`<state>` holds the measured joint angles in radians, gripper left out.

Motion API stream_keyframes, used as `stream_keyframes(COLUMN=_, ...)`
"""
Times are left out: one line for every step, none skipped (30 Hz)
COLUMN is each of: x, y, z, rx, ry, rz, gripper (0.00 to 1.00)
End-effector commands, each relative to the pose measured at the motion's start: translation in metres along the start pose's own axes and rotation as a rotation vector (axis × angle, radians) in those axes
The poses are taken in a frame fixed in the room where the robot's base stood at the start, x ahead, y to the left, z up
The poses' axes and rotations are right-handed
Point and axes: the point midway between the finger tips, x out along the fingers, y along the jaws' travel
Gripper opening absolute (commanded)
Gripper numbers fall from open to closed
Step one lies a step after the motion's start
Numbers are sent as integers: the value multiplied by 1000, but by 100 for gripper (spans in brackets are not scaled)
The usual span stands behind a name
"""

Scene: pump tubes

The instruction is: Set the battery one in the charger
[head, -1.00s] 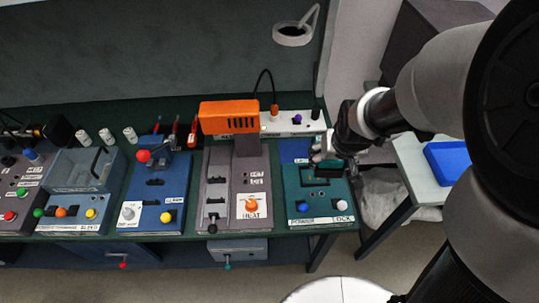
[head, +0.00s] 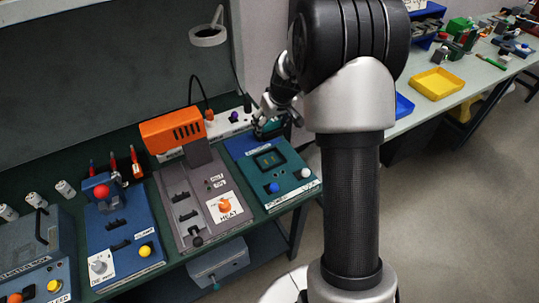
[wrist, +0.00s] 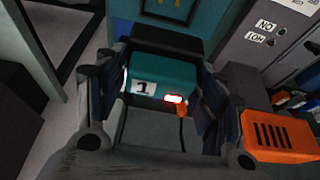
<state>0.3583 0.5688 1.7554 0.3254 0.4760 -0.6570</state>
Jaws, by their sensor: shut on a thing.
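Battery one (wrist: 162,75) is a teal block with a white "1" label, a small red lit window and a dark far end. In the wrist view it sits between the two dark fingers of my gripper (wrist: 160,95), which is shut on it. In the head view my gripper (head: 271,116) is at the back of the teal power dock panel (head: 293,193); the battery is mostly hidden there. The panel has a dark rectangular recess (head: 268,160), a blue knob and a white knob. I cannot tell which part is the charger.
A grey heat station with an orange head (head: 172,134) stands left of the dock. A blue station (head: 120,238) is further left. A white strip (head: 228,124) with a cable lies behind. A ring lamp (head: 208,36) hangs above. Yellow (head: 438,80) and blue trays lie on the right table.

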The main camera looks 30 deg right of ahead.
Motion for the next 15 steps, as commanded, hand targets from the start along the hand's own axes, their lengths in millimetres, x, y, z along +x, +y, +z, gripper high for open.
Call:
stream_keyframes(x=17, y=0, z=7, rx=1, ry=0, rz=0, gripper=23)
stream_keyframes(x=25, y=0, z=10, rx=0, ry=-1, rz=0, gripper=23)
stream_keyframes(x=35, y=0, z=14, rx=1, ry=0, rz=0, gripper=23)
stream_keyframes(x=42, y=0, z=17, rx=1, ry=0, rz=0, gripper=23)
stream_keyframes(x=49, y=0, z=20, rx=1, ry=-1, rz=0, gripper=23)
stream_keyframes(x=57, y=0, z=24, rx=1, ry=0, rz=0, gripper=23)
stream_keyframes(x=63, y=0, z=26, rx=1, ry=0, rz=0, gripper=23)
stream_keyframes(x=68, y=0, z=28, rx=1, ry=1, rz=1, gripper=23)
stream_keyframes(x=74, y=0, z=30, rx=1, ry=1, rz=1, gripper=23)
stream_keyframes(x=77, y=0, z=32, rx=1, ry=1, rz=1, gripper=23)
stream_keyframes(x=80, y=0, z=32, rx=0, ry=2, rz=1, gripper=23)
stream_keyframes(x=83, y=0, z=33, rx=0, ry=3, rz=2, gripper=23)
stream_keyframes(x=84, y=0, z=34, rx=0, ry=3, rz=2, gripper=23)
stream_keyframes(x=85, y=0, z=34, rx=0, ry=4, rz=2, gripper=23)
stream_keyframes(x=87, y=0, z=34, rx=0, ry=4, rz=2, gripper=23)
